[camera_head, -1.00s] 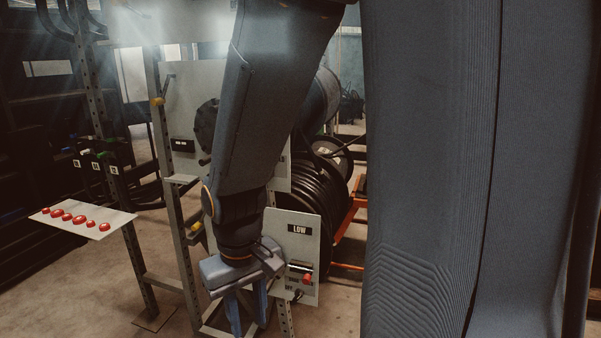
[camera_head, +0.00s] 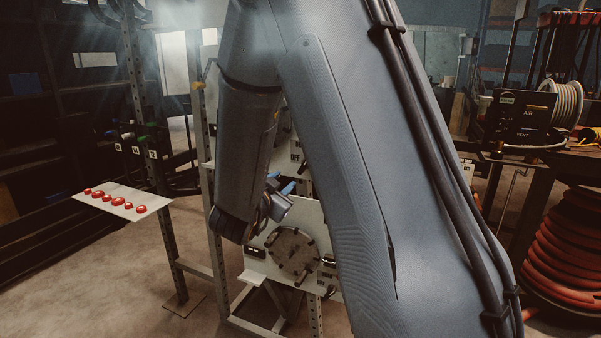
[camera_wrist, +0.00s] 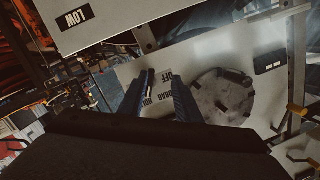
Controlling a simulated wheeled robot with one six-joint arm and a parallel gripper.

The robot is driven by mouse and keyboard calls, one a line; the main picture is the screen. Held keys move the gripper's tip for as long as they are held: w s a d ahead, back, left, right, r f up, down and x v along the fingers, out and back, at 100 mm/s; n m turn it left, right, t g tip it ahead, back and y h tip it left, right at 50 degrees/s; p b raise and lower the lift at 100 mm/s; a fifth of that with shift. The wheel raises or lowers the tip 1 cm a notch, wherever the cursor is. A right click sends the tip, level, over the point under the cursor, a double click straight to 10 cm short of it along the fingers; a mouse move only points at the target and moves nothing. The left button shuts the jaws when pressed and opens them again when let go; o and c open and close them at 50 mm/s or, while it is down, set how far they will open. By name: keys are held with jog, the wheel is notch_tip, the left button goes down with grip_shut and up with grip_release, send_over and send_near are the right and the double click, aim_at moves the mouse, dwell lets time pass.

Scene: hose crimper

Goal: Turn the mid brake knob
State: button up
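In the wrist view a pale panel (camera_wrist: 205,55) carries a round grey disc (camera_wrist: 222,97) and small OFF, DRAG and HOLD marks, seen upside down. My gripper (camera_wrist: 160,75) is open, its two blue fingers apart over these marks, left of the disc. I cannot make out the mid brake knob there; the fingers may hide it. No contact can be told. In the head view my gripper (camera_head: 281,184) is partly hidden by my arm, beside a panel with an OFF mark (camera_head: 296,157).
A panel labelled LOW (camera_wrist: 120,18) crosses the top of the wrist view. In the head view a lower panel holds a round disc (camera_head: 292,251). A shelf with red buttons (camera_head: 118,201) juts out at left. A red hose coil (camera_head: 570,245) stands at right.

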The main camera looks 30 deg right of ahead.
aim_at(303, 166)
jog(key=w+d+h, duration=0.1)
jog(key=d, duration=0.1)
jog(key=w+d+r+m, duration=0.1)
jog(key=d, duration=0.2)
jog(key=w+d+g+h, duration=0.1)
jog(key=d, duration=0.2)
jog(key=shift+w+r+m+h+p, duration=0.15)
jog(key=shift+r+m+h+p, duration=0.15)
jog(key=shift+m+p, duration=0.1)
grip_shut()
